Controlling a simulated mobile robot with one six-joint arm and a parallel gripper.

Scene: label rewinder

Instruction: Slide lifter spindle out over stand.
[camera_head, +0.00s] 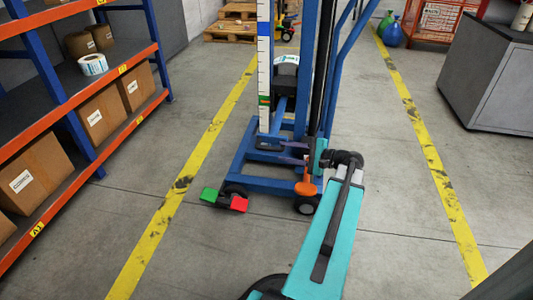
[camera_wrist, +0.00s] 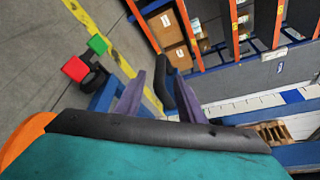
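The lifter (camera_head: 268,183) is a blue wheeled frame with a tall mast and a white scale (camera_head: 264,65). A dark part with a white curved piece (camera_head: 287,60) shows behind the mast; I cannot tell whether it is the spindle. A green pedal (camera_head: 209,194) and a red pedal (camera_head: 239,203) sit at its front left foot. My gripper (camera_head: 287,152) is low beside the mast. In the wrist view its two purple fingers (camera_wrist: 157,98) stand apart, with a black piece beyond them; I see nothing clamped. I cannot make out the stand for certain.
An orange and blue shelf rack (camera_head: 75,95) with boxes stands at left. A grey cabinet (camera_head: 490,85) is at right. Pallets (camera_head: 232,25) and an orange cage (camera_head: 436,20) are at the back. Floor between the yellow lines is free around the lifter.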

